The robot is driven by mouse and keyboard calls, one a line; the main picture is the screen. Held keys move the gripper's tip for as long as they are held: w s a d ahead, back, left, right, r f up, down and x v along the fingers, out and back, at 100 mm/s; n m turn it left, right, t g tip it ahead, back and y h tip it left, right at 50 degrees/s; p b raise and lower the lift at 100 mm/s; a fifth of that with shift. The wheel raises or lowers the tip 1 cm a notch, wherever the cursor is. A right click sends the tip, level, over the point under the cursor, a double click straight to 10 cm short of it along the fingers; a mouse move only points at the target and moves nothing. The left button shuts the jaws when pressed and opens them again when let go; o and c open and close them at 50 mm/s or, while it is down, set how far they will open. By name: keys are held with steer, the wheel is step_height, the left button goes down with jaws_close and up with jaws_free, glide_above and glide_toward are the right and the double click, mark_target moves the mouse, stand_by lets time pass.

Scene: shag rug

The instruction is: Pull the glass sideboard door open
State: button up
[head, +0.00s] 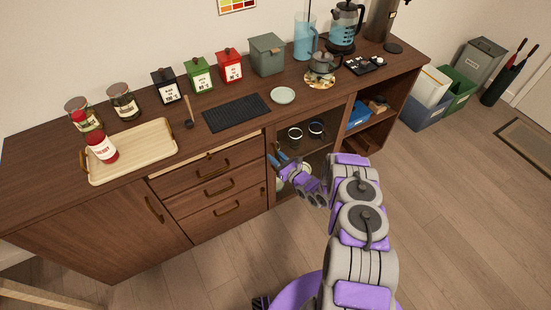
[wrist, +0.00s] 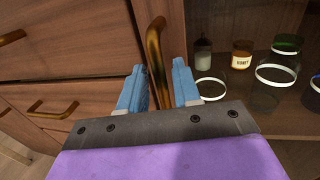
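The sideboard (head: 230,160) stands along the wall. Its glass door (head: 318,148) is in the right half, beside the drawers, and looks shut; jars and cups show through it. The door's upright brass handle (wrist: 155,50) is in the wrist view, near the door's left edge. My gripper (head: 279,156) is in front of that edge in the head view and hides the handle there. In the wrist view my gripper (wrist: 160,82) has its two blue fingers apart, one on each side of the handle's lower part. I cannot tell whether either finger touches it.
Brass-handled drawers (head: 215,185) adjoin the door on the left. An open shelf (head: 365,115) with a blue bin is to its right. Canisters, a tray (head: 130,150) and a kettle (head: 345,25) stand on top. The wooden floor (head: 460,220) in front is mostly clear.

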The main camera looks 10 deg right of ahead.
steer(key=shift+w+d, duration=0.1)
steer(key=shift+d, duration=0.15)
steer(key=shift+c, duration=0.4)
steer(key=shift+a, duration=0.25)
steer(key=c, duration=0.3)
jaws_close()
